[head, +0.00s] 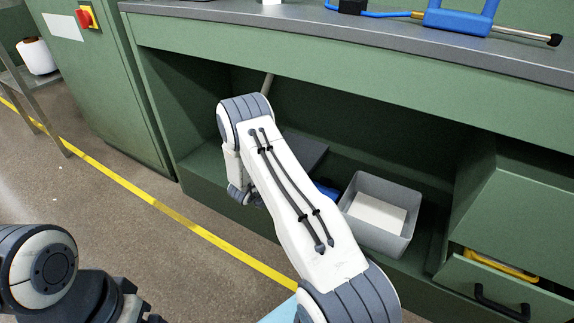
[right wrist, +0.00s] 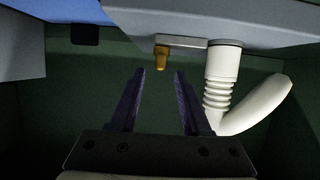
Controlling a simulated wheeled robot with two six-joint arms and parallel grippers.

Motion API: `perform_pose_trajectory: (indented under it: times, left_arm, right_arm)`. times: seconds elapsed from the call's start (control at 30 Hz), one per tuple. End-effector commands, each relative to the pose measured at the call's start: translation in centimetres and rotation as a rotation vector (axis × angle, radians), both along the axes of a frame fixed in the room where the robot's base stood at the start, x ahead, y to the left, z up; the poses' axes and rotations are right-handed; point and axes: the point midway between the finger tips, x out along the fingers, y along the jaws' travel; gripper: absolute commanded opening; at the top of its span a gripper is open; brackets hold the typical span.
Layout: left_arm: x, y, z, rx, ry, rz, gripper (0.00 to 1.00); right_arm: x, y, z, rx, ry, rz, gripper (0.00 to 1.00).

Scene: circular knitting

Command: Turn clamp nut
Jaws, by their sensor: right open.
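A small brass-coloured nut (right wrist: 161,58), apparently the clamp nut, hangs below a grey bracket (right wrist: 183,43) in the right wrist view. My right gripper (right wrist: 158,72) is open and empty, with its two dark fingers pointing up towards the nut. The nut shows just beyond the fingertips, in line with the gap between them. I cannot tell how far apart in depth they are. In the head view my right arm reaches into the open space under the worktop, and its gripper and the nut are hidden there. My left gripper is not in view.
A white ribbed hose (right wrist: 221,80) hangs close beside the right finger and bends off to the right. Under the worktop (head: 330,36) a grey bin (head: 378,243) stands on the lower shelf. A drawer (head: 505,287) is partly open at the right.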

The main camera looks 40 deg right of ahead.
Motion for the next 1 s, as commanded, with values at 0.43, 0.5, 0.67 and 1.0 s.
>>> perform_pose_trajectory:
  times: [0.43, 0.5, 0.67, 1.0]
  left_arm:
    - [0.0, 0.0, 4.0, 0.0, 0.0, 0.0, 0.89]
    - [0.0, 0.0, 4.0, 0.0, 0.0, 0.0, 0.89]
    - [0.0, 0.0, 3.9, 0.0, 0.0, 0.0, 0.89]
    - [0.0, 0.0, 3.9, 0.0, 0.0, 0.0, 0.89]
  right_arm:
    - [-2.4, 6.1, 2.9, 0.0, 0.001, 0.0, 0.47]
    - [-2.5, 6.3, 2.9, 0.0, -0.001, -0.001, 0.47]
    - [-2.5, 6.4, 2.8, 0.0, -0.001, -0.001, 0.47]
    - [-2.5, 6.4, 2.9, 0.0, -0.001, 0.001, 0.47]
